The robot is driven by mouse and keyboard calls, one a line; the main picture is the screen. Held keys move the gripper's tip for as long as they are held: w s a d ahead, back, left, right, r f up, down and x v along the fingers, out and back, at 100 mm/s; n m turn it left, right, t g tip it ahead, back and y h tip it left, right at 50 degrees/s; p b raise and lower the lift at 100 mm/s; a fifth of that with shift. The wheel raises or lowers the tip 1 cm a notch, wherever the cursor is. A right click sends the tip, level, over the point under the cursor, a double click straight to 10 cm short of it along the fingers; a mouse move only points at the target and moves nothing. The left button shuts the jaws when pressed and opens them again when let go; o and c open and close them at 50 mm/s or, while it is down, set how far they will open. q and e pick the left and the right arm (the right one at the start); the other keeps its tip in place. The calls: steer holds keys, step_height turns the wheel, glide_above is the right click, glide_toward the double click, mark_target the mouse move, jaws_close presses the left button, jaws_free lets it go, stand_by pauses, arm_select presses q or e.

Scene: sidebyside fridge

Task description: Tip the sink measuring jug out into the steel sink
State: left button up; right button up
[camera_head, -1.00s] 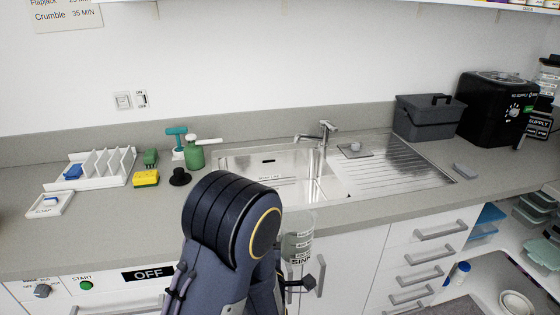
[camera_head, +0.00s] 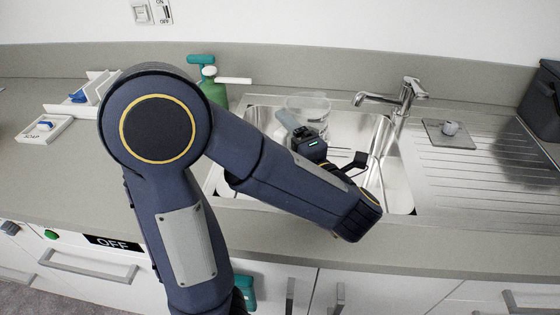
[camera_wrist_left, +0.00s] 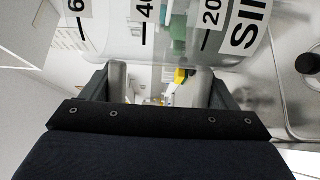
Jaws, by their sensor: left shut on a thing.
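The sink measuring jug (camera_head: 308,106) is clear, with an open rim that looks upright in the head view, over the back left part of the steel sink (camera_head: 398,185). My left gripper (camera_head: 299,130) is shut on it from the near side. In the left wrist view the jug (camera_wrist_left: 155,35) fills the top, with black scale marks and part of the word SINK, between the fingers of my left gripper (camera_wrist_left: 160,88). I cannot make out any contents. My forearm hides much of the sink's front. My right gripper is out of view.
A chrome tap (camera_head: 402,100) stands behind the sink, right of the jug. A ribbed drainer (camera_head: 490,165) lies to the right, with a small grey item on a square plate (camera_head: 447,134). A green bottle (camera_head: 213,91) stands left of the sink, and a soap dish (camera_head: 42,132) farther left.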

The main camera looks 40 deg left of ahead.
arm_select(q)
steer(key=shift+s+a+n+g, duration=0.25)
steer(key=shift+s+n+g, duration=0.15)
steer(key=shift+s+g, duration=0.35)
steer(key=shift+s+d+f+t, duration=0.1)
steer(key=shift+s+f+t, duration=0.1)
steer(key=shift+t, duration=0.15)
